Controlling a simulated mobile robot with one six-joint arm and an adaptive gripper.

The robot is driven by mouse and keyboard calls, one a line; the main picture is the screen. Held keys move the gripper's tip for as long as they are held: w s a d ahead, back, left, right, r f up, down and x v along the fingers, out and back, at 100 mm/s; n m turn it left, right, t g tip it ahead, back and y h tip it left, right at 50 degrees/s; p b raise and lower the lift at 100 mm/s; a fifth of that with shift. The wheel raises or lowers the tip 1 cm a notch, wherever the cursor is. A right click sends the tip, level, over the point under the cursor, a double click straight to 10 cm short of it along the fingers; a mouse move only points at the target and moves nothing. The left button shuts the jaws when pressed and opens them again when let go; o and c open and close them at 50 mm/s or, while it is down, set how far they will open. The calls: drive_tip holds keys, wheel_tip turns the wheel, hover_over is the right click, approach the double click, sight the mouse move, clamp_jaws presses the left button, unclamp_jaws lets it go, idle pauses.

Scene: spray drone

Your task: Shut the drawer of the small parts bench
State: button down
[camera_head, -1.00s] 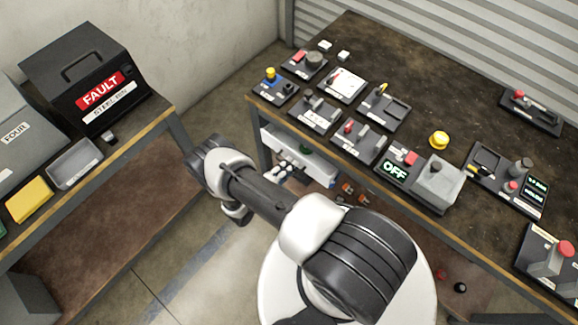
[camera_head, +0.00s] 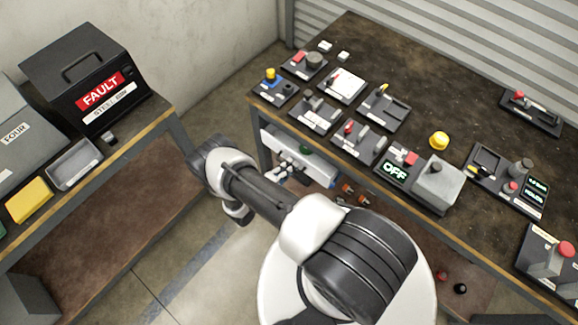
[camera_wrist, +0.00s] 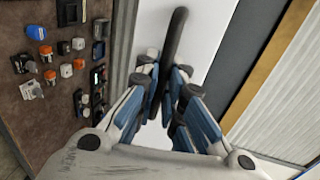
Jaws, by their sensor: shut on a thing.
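The drawer (camera_head: 318,174) of the small parts bench is a pale tray under the left end of the bench top. It stands out a little from beneath the top edge, and a green item shows inside it. In the wrist view its white front (camera_wrist: 213,22) carries a black bar handle (camera_wrist: 175,36). My gripper (camera_wrist: 166,76), with blue-grey fingers, is closed around the handle. In the head view my gripper (camera_head: 287,170) is at the drawer's front, partly hidden by my arm.
The bench top (camera_head: 440,110) holds several small devices and a yellow button. A shelf (camera_wrist: 45,115) below carries several small parts. A second bench (camera_head: 150,130) with a black FAULT case (camera_head: 85,75) stands at left. Floor (camera_head: 190,265) is clear between the benches.

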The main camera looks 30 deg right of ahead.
sight(296, 159)
drive_tip(key=x, duration=0.2)
drive_tip(key=r+b+x, duration=0.1)
drive_tip(key=x, duration=0.1)
drive_tip(key=shift+d+f, duration=0.1)
drive_tip(key=shift+f, duration=0.05)
drive_tip(key=shift+w, duration=0.1)
drive_tip(key=c, duration=2)
unclamp_jaws()
drive_tip(key=v, duration=1.2)
